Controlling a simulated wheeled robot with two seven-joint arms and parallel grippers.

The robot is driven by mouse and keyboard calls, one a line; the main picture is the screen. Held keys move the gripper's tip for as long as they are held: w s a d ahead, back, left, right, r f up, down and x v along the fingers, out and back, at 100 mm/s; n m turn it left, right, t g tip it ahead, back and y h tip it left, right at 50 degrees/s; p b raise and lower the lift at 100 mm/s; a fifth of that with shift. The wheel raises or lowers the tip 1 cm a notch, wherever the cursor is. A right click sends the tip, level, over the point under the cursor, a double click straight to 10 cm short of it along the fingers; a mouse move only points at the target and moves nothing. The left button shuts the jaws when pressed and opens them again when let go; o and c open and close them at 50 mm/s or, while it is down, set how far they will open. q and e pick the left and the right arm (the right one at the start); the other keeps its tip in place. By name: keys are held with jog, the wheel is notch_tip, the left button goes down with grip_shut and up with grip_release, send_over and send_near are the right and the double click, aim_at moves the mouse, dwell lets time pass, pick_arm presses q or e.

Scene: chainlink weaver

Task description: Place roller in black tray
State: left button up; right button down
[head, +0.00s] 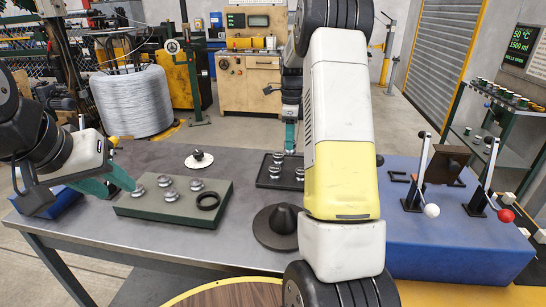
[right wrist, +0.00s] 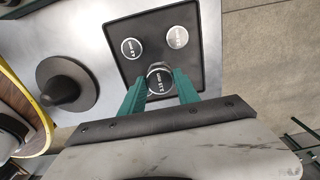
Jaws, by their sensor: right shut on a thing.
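The black tray (head: 268,182) lies on the grey table, right of the green block (head: 150,208). Two silver rollers with dark printed tops sit in it, one (right wrist: 131,48) and another (right wrist: 177,37) in the right wrist view. My right gripper (right wrist: 160,88) points down over the tray with its green fingers around a third roller (right wrist: 159,77). I cannot tell whether this roller touches the tray floor. My left gripper (head: 128,183) is at the green block's left end, close to several rollers (head: 197,185); its jaw gap is unclear.
A black ring (head: 208,200) lies on the green block's right end. A white disc with a black knob (head: 198,158) stands behind it. A dark cone on a round base (head: 272,232) is in front of the tray. A blue box with levers (head: 455,240) fills the right side.

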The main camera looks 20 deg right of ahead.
notch_tip(320, 180, down, 8)
jog(key=shift+r, duration=0.1)
dwell(0.4)
jog(key=c, duration=0.9)
grip_release()
jog(key=shift+f, duration=0.2)
